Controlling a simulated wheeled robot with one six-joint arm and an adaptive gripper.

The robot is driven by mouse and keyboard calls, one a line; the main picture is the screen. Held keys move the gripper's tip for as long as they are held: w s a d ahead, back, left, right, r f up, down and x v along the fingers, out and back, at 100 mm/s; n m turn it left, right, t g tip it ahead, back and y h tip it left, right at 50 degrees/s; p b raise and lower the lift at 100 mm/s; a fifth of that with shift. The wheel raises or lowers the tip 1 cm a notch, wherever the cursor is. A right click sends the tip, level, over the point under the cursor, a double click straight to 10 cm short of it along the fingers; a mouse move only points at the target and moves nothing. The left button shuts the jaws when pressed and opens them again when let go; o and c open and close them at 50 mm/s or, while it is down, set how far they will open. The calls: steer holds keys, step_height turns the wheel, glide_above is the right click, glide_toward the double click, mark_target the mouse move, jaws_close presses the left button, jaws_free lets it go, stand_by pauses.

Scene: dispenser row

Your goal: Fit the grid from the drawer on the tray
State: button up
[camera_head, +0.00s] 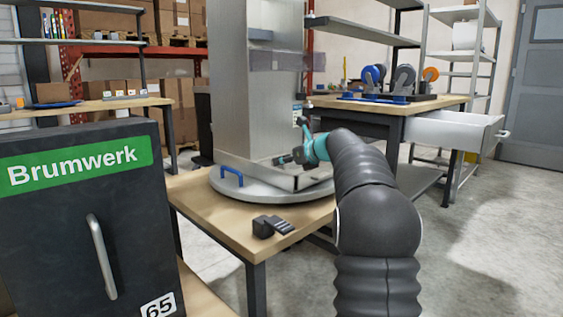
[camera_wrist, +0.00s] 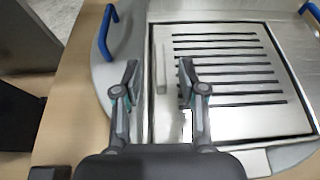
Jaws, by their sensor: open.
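The grid (camera_wrist: 228,98), a metal plate with several dark parallel slots, lies within the rim of the tray (camera_wrist: 145,115) in the wrist view. A dark line shows along its edges; I cannot tell whether it sits flush. My gripper (camera_wrist: 158,64) is open and empty above the left edge of the grid, one finger on each side of a small pale upright strip. In the head view my gripper (camera_head: 289,158) is low at the front of the dispenser (camera_head: 262,90). The drawer (camera_head: 450,131) at the right stands open; its inside is mostly hidden.
The dispenser stands on a round grey base with blue handles (camera_head: 231,175) on a wooden table (camera_head: 205,205). A small black object (camera_head: 270,226) lies near the table's front edge. A black Brumwerk cabinet (camera_head: 85,220) stands at left. Spools (camera_head: 390,78) stand on the back bench.

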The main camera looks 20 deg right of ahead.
steer(key=v, duration=1)
steer(key=s+a+f+n+g+h+p, duration=0.1)
steer(key=s+a+n+g+p, duration=0.15)
steer(key=s+a+n, duration=0.75)
steer(key=s+a+f+n+g+p, duration=0.25)
steer(key=s+a+n, duration=0.45)
steer(key=a, duration=0.5)
steer(key=s+a+f+n+g+h+p, duration=0.1)
steer(key=s+a+f+n+p, duration=0.1)
steer(key=s+f+n, duration=0.2)
steer(key=s+a+f+n+g+h+p, duration=0.1)
steer(key=s+f+n, duration=0.4)
steer(key=s+n, duration=0.6)
steer(key=s+a+h+p, duration=0.1)
steer(key=s, duration=0.6)
steer(key=shift+a, duration=0.2)
steer(key=shift+s, duration=0.1)
